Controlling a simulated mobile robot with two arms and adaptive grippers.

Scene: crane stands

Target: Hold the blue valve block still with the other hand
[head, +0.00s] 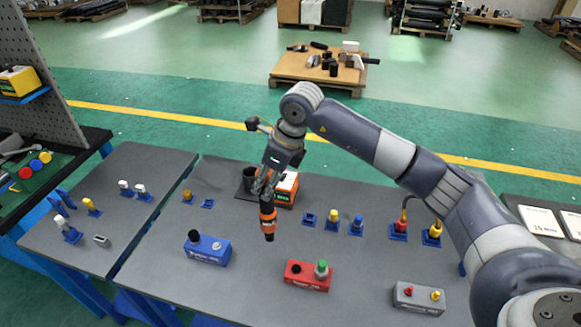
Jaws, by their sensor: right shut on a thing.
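The blue valve block (209,251) sits on the grey bench at the centre left, with a black knob at its left end and a smaller dark part on top. No gripper touches it. My right gripper (265,190) comes in from the right and points down, to the right of and behind the blue block. It is shut on an orange and black tool (268,221), held upright with its dark tip down. The gap between tip and bench is hard to judge. My left gripper is not in view.
A red valve block (307,277) with a green knob and a grey valve block (418,298) stand to the right. Small blue holders with coloured plugs line the bench behind. An orange and white box (286,190) stands behind my gripper. Clear bench lies around the blue block.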

